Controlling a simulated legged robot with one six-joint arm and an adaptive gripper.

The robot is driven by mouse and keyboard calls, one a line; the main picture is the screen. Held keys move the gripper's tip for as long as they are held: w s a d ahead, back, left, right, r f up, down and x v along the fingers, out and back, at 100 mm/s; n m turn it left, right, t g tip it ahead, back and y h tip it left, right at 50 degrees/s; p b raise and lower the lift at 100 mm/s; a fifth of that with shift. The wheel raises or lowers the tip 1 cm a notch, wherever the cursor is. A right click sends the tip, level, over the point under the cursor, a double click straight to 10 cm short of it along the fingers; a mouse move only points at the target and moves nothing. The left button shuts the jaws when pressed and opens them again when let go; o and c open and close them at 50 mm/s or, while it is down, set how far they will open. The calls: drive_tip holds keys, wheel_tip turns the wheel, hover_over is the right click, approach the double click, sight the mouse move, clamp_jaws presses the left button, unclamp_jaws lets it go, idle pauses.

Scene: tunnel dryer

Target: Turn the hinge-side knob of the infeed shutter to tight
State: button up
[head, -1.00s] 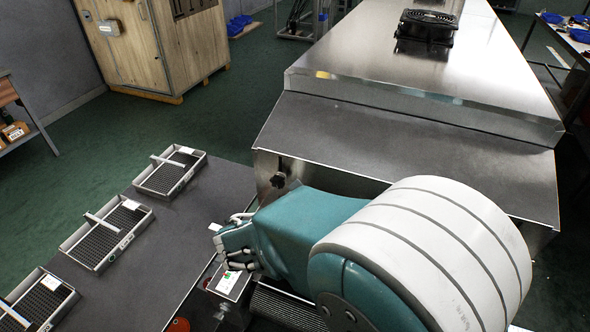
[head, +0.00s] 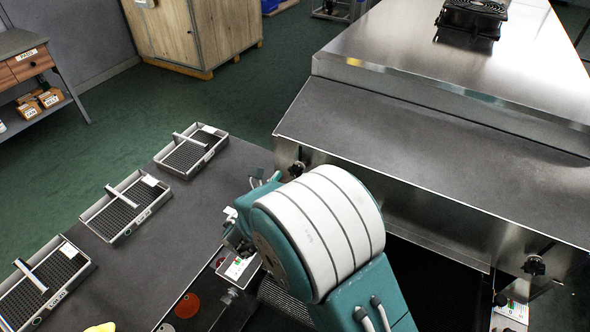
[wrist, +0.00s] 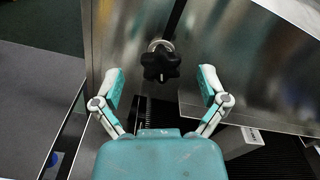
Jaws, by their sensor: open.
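A black star-shaped knob (wrist: 161,63) on a metal stem is on the steel front face of the dryer, near a vertical panel edge. In the head view, a dark knob (head: 296,168) sits at the dryer's left front corner, and another (head: 535,265) at the right. Which one is on the hinge side is not clear. My gripper (wrist: 160,82) is open and empty. In the wrist view its fingers lie left and right, with the knob between and just beyond the tips, apparently untouched. In the head view my arm mostly hides my gripper (head: 250,199), close to the left knob.
Several mesh trays (head: 127,207) lie on the dark table (head: 190,227) at the left. The dryer's sloping steel hood (head: 420,160) overhangs the knobs. A small panel (head: 240,267) with red and green marks is beside my arm. Green floor (head: 215,100) is clear behind the table.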

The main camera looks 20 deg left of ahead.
drive_tip(key=shift+w+d, duration=0.1)
drive_tip(key=shift+w, duration=1.15)
drive_tip(key=c, duration=1.1)
drive_tip(key=shift+c, duration=0.2)
